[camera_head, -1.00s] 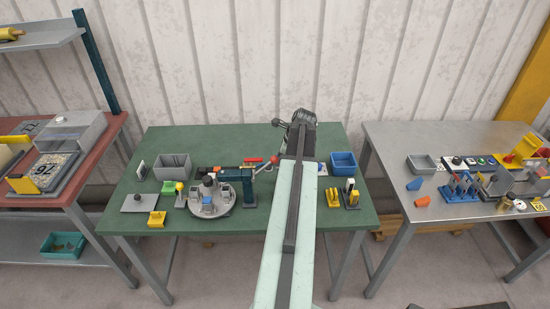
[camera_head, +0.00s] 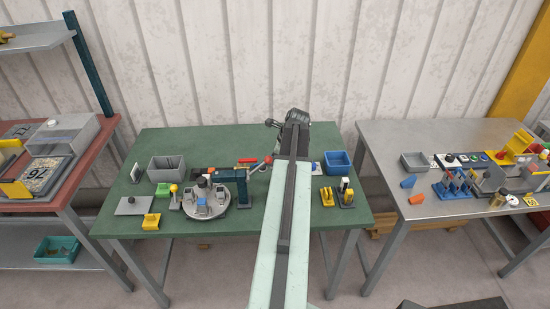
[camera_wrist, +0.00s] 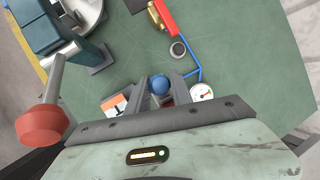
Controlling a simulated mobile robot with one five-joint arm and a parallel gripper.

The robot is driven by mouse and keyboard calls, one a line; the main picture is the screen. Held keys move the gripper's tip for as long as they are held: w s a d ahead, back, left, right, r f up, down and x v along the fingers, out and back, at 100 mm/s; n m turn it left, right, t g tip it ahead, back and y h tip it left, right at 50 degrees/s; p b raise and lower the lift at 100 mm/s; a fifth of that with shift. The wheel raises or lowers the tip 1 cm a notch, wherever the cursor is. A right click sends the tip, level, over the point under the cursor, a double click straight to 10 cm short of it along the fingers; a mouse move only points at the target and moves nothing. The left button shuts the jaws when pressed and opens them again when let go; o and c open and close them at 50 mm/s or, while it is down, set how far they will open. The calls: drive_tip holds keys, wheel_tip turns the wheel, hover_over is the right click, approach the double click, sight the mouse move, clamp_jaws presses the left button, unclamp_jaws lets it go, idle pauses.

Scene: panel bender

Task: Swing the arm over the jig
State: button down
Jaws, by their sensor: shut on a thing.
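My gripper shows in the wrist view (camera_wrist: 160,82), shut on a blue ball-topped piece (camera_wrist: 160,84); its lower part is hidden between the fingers. Below them is the green table. In the head view my own arm hides the gripper. Which thing is the jig I cannot tell for sure; a round grey fixture (camera_head: 206,212) with several small blocks stands left of my arm. Beside it is a teal press (camera_head: 240,184) with a red-knobbed lever (camera_head: 267,159). The red knob looms close at the left of the wrist view (camera_wrist: 42,125).
A grey bin (camera_head: 168,168), a blue bin (camera_head: 338,163), a yellow block (camera_head: 151,221) and yellow stands (camera_head: 327,195) share the green table (camera_head: 255,222). A gauge (camera_wrist: 202,92) and a red-handled valve (camera_wrist: 164,16) lie near my gripper. Side tables stand left and right.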

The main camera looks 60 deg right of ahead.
drive_tip(key=shift+w, duration=0.2)
drive_tip(key=c, duration=1.1)
unclamp_jaws()
drive_tip(key=shift+w, duration=0.1)
drive_tip(key=shift+c, duration=0.2)
drive_tip(key=p+v, duration=0.7)
drive_tip(key=v, duration=0.1)
